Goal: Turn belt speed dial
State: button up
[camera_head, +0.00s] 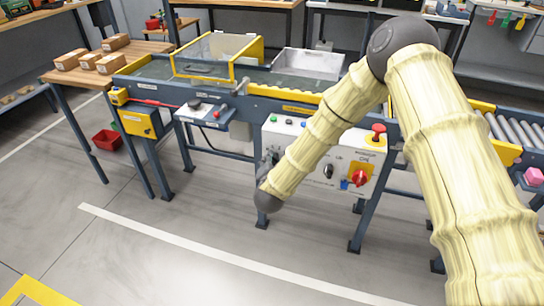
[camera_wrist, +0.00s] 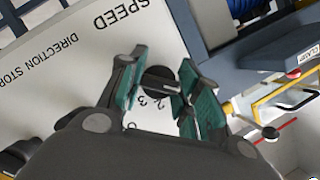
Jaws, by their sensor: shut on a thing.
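The belt speed dial (camera_wrist: 158,80) is a round black knob on the white control panel (camera_wrist: 60,85), near printed numbers and the upside-down word SPEED in the wrist view. My gripper (camera_wrist: 160,74) is shut on the dial, with a teal-padded finger on each side of it. In the head view the control panel (camera_head: 350,144) hangs on the front of the conveyor. There my arm crosses in front of the panel, and the dial and fingers are hidden or too small to make out.
The panel's right side holds a red mushroom button (camera_head: 377,130), a red rotary switch (camera_head: 360,178) and a black knob (camera_head: 329,171). Left of it are a smaller control box (camera_head: 205,112) and a yellow box (camera_head: 137,121). The floor in front is clear.

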jog(key=shift+n+g+h+p, duration=0.3)
jog(key=shift+n+h+p, duration=0.1)
jog(key=shift+n+p, duration=0.45)
jog(key=o, duration=1)
jog(key=shift+o, duration=0.2)
jog(key=shift+s, duration=0.1)
jog(key=v, duration=1.1)
jog(key=shift+s+r, duration=0.25)
jog(key=shift+s, duration=0.05)
jog(key=shift+a, duration=0.15)
